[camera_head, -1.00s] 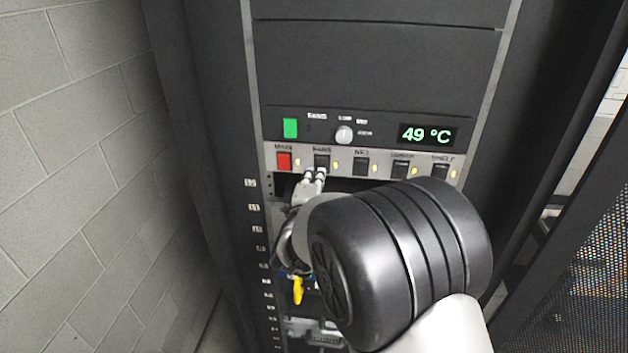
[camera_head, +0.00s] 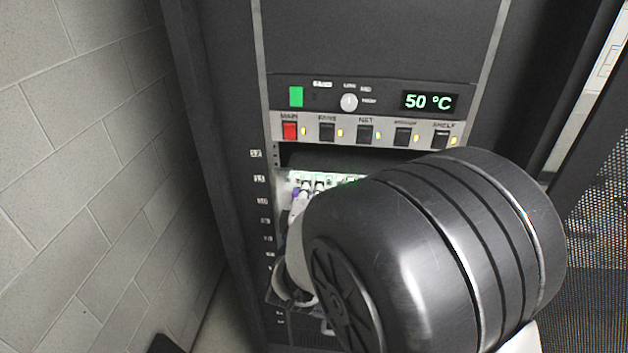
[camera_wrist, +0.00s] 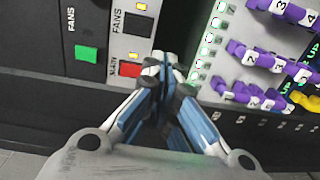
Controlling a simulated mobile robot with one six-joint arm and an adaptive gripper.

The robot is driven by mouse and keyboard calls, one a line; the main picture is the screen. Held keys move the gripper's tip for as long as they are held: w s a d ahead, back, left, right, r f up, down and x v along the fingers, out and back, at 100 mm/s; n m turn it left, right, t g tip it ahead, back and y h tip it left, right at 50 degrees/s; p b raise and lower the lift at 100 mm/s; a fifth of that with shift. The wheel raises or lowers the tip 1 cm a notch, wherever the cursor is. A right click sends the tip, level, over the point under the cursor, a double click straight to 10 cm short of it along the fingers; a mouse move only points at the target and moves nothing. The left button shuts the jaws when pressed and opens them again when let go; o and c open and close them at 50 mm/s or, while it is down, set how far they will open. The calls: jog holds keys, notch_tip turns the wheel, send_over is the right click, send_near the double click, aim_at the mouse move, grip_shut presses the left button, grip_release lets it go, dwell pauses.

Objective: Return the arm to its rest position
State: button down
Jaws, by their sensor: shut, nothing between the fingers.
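My gripper (camera_wrist: 165,68) is shut and empty in the wrist view, its two blue-and-grey fingers meeting at the tips. In that view the tips overlap the panel edge beside the red MAIN switch (camera_wrist: 131,70); I cannot tell the exact gap. In the head view my large dark arm joint fills the lower right and hides much of the gripper. The fingers show below the switch row, in front of the port panel (camera_head: 335,179).
The rack panel has a green indicator (camera_head: 296,97), a knob (camera_head: 349,102), a display (camera_head: 429,101) reading 50 °C, and dark switches with lit yellow lamps. Purple plugs (camera_wrist: 256,58) and a yellow plug (camera_wrist: 306,101) stick out nearby. A block wall (camera_head: 90,150) is left, a mesh door (camera_head: 600,240) right.

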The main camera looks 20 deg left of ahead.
jog(key=s+d+f+m+g+b, duration=0.3)
jog(key=d+m+b, duration=0.2)
jog(key=d, duration=0.3)
jog(key=s+d+f+m+g+b, duration=0.2)
jog(key=d+m+g+b, duration=0.15)
jog(key=d+b, duration=0.35)
jog(key=s+d+f+m+g+h+b, duration=0.2)
jog(key=s+d+f+m, duration=0.4)
jog(key=s+d, duration=0.3)
jog(key=s+d+f+m+g+h+b, duration=0.2)
jog(key=s+d+f+m+g+b, duration=0.2)
jog(key=s+d, duration=0.6)
jog(key=s+f+m, duration=0.2)
jog(key=s, duration=0.3)
jog(key=shift+d+f+b, duration=0.15)
jog(key=shift+f+b, duration=0.05)
jog(key=shift+b, duration=0.1)
jog(key=shift+w, duration=0.1)
